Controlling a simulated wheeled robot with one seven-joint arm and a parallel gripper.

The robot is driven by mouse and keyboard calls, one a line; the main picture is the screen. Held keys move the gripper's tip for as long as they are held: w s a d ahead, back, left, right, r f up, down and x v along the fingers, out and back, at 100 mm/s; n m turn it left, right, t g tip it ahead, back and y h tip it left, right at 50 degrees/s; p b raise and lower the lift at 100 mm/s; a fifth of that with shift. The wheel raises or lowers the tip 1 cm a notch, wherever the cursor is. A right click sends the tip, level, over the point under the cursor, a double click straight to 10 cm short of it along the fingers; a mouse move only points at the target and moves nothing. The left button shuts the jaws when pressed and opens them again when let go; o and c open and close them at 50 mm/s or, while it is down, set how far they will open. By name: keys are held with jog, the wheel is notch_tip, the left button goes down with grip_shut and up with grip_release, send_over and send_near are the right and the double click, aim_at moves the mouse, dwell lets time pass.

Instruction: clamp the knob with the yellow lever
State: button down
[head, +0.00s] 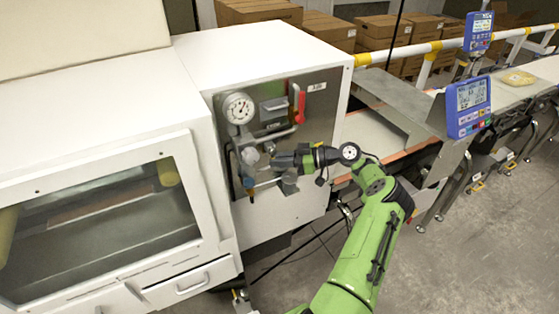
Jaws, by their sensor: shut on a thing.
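A grey round knob (249,155) sits on the valve assembly of the steel panel, below the white dial gauge. A small yellow lever (250,190) appears low on the same assembly; it is tiny, and its exact position cannot be told. My gripper (270,161) reaches in from the right, pointing left, with its tip at the knob. It is shut on what looks like the knob. The fingertips and the contact are too small to see clearly.
A white gauge (238,108), grey pipes (275,138) and a red handle (297,101) crowd the steel panel (318,112) around my gripper. A white cabinet with a window (110,218) stands left. The conveyor and a blue display (468,106) stand right. Open floor (470,260) lies at lower right.

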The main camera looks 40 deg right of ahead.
jog(key=c, duration=1.1)
grip_release()
jog(key=b+v, duration=0.1)
jog(key=v, duration=1.4)
jog(key=shift+s+d+r+b, duration=0.1)
jog(key=shift+s+d+b, duration=0.1)
jog(key=shift+s+b, duration=0.1)
